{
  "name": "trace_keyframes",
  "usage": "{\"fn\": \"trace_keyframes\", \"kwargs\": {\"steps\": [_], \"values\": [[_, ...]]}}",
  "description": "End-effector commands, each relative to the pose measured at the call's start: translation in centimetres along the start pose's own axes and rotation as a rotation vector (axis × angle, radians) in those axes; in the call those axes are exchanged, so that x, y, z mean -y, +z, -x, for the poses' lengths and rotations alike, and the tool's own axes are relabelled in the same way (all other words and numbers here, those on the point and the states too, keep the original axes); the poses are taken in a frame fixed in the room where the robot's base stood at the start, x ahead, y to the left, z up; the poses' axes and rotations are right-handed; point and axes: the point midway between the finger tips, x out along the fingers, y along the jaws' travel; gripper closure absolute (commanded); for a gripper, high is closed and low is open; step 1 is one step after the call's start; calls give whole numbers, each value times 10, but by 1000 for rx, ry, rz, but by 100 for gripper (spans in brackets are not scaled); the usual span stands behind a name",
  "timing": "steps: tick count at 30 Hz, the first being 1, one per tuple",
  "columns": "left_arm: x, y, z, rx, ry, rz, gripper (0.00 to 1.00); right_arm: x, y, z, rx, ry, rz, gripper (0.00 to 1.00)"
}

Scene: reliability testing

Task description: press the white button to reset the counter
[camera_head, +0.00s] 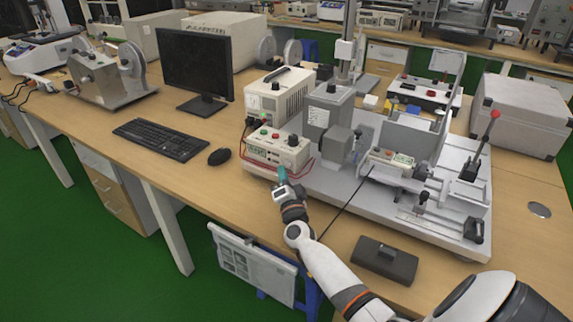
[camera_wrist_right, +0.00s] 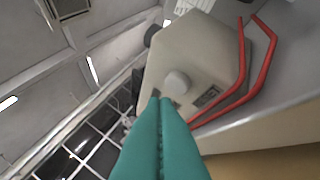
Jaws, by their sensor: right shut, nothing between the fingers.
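A round white button (camera_wrist_right: 177,82) sticks out of a pale box face in the right wrist view. My right gripper (camera_wrist_right: 160,101) has its teal fingers shut and empty, with the tips just below the button in that view. I cannot tell whether they touch it. In the head view my right gripper (camera_head: 282,174) is at the lower front of a cream control box (camera_head: 300,155) with a small display and coloured buttons. I cannot make out the white button in the head view. My left gripper is not in view.
Red cables (camera_wrist_right: 241,75) run beside the box face. A grey test machine (camera_head: 330,110) stands right of the control box. A mouse (camera_head: 219,156), keyboard (camera_head: 160,139) and monitor (camera_head: 195,68) are to the left. A dark block (camera_head: 384,260) lies at the table's front edge.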

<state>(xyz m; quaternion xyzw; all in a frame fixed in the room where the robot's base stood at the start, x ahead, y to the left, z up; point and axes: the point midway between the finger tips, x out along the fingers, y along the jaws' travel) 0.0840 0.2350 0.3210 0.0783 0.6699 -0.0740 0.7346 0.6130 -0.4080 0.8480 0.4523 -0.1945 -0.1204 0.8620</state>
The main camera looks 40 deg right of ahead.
Motion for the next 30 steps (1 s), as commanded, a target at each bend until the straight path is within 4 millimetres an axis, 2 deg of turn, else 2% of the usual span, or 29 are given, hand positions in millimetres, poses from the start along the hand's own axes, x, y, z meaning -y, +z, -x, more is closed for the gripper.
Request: {"fn": "trace_keyframes", "kwargs": {"steps": [30], "values": [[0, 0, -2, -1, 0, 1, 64, 6, 6, -8, 0, 0, 0, 100]]}}
